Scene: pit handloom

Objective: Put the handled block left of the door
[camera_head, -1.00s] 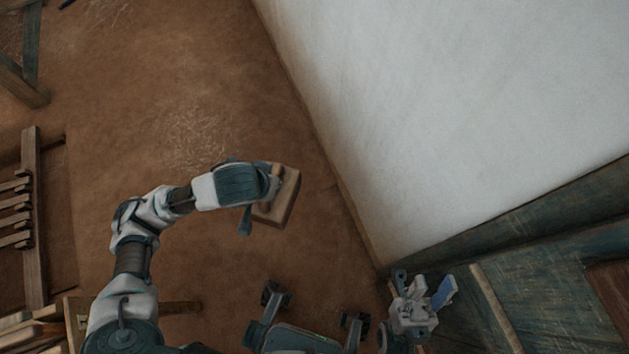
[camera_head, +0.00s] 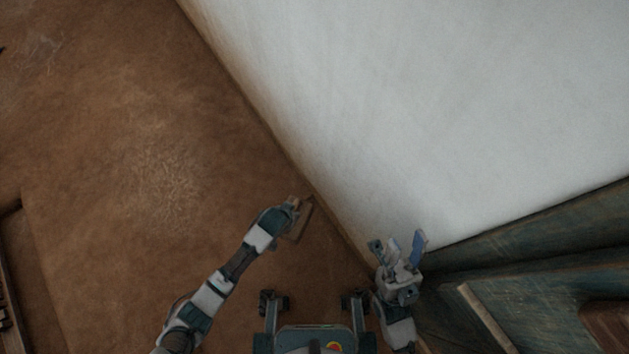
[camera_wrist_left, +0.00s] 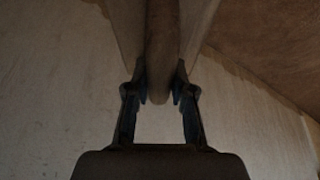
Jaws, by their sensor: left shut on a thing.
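The handled block (camera_head: 304,223) is a brown wooden piece, partly hidden by my left gripper (camera_head: 294,206) in the head view. My left gripper is shut on its handle, which shows as a rounded bar (camera_wrist_left: 162,50) between the fingers in the left wrist view. The block is close to the foot of the white wall. I cannot tell whether it touches the floor. The weathered blue-green wooden door (camera_head: 540,310) is at the lower right. My right gripper (camera_head: 398,243) is open and empty near the wall, left of the door.
The white wall (camera_head: 430,100) runs diagonally down to the wooden door surround (camera_head: 540,225). The brown earthen floor (camera_head: 130,150) left of the wall is clear. A dark wooden piece (camera_head: 10,290) shows at the left edge.

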